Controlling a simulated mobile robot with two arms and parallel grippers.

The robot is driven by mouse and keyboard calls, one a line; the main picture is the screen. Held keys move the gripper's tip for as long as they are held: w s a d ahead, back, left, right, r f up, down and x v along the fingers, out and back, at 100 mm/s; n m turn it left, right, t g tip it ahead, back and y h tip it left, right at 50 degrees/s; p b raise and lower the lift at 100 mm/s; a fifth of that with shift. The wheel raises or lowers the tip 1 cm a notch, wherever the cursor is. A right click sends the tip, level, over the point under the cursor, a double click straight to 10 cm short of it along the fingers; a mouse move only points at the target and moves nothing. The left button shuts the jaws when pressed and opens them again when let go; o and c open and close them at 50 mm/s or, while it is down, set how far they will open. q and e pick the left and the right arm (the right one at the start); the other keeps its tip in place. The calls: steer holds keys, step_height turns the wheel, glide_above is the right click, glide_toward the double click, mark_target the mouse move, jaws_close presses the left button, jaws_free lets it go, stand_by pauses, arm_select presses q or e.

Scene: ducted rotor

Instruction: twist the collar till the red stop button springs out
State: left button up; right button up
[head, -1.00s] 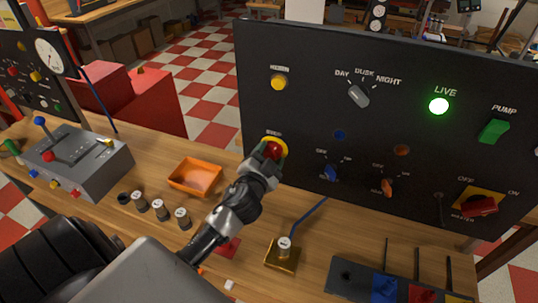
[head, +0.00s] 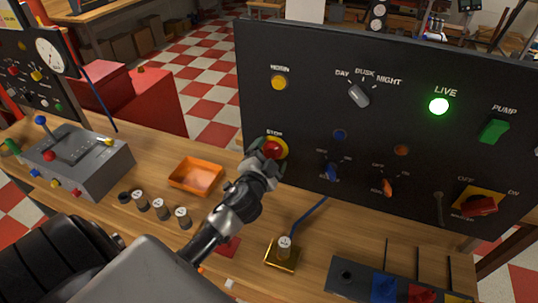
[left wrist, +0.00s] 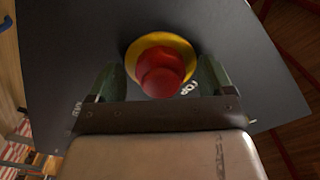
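The red stop button (head: 272,149) sits on a yellow round backing on the black panel, under the word STOP. In the left wrist view, the button (left wrist: 162,74) shows a rounded front part and a wider red part behind it, with the yellow ring (left wrist: 160,40) around them. I cannot tell which part turns, or whether the button is in or out. My left gripper (head: 266,160) is at the button from the lower left. Its fingers stand apart on either side of the red, with visible gaps. My right gripper is not in view.
The panel (head: 310,110) also carries a yellow HORN button (head: 279,82), a DAY/DUSK/NIGHT knob (head: 358,94), a lit green LIVE lamp (head: 439,106) and several switches.

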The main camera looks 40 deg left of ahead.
arm_select(q)
steer(key=b+v, duration=0.3)
steer(key=v, duration=0.8)
steer(key=shift+f, duration=0.1)
stand_by(0.4)
